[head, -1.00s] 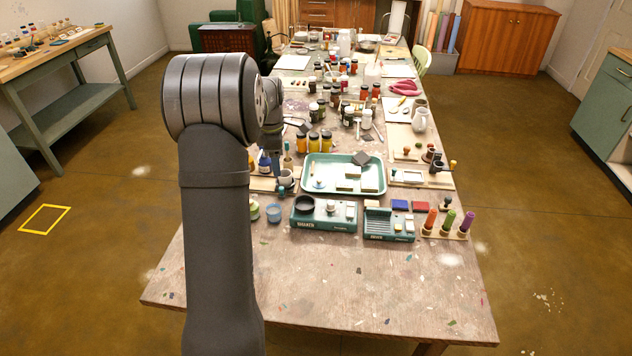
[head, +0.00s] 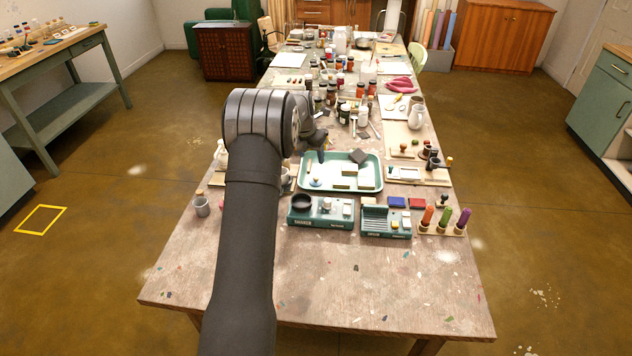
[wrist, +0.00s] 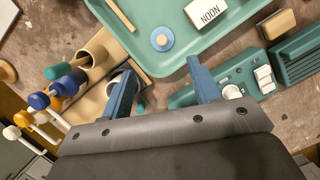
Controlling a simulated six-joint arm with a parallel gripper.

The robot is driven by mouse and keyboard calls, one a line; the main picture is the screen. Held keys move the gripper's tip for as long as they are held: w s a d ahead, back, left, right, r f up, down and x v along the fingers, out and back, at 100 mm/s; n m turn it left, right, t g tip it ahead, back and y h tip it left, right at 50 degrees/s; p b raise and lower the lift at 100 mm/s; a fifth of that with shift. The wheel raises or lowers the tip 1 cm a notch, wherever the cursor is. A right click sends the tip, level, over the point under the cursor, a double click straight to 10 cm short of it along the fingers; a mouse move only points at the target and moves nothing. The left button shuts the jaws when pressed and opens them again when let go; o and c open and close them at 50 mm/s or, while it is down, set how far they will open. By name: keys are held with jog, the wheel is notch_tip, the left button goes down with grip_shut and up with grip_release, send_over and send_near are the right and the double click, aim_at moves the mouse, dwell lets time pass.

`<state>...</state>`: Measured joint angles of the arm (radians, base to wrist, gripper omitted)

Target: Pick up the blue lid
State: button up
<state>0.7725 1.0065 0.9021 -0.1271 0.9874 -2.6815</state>
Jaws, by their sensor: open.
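The blue lid (head: 316,182) is a small round disc with a paler knob, lying in the front left part of the pale green tray (head: 378,184). In the wrist view the lid (wrist: 171,42) shows from above as a blue ring with a tan centre, on the tray floor near its edge. My gripper (wrist: 162,67) is open and empty. Its two blue fingers point towards the lid, which lies beyond the tips, roughly in line with the gap between them. In the head view my gripper (head: 321,153) is small and dark, above the tray's left side.
A block marked NOON (wrist: 209,13) lies in the tray right of the lid. A teal stand (head: 320,219) is in front of the tray, beside a second one (head: 386,230). Cups and coloured knobs crowd the wrist view's left. The table's front is mostly clear.

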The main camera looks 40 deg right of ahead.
send_over(315, 178)
jog(key=f, duration=0.4)
jog(key=a+f, duration=0.1)
jog(key=f, duration=0.1)
jog(key=shift+s, duration=0.1)
jog(key=shift+s+a+x, duration=0.15)
jog(key=shift+x, duration=1.2)
jog(key=shift+s+a+x, duration=0.1)
jog(key=shift+s+x, duration=0.05)
jog(key=shift+x, duration=1.2)
jog(key=shift+f, duration=0.1)
grip_shut()
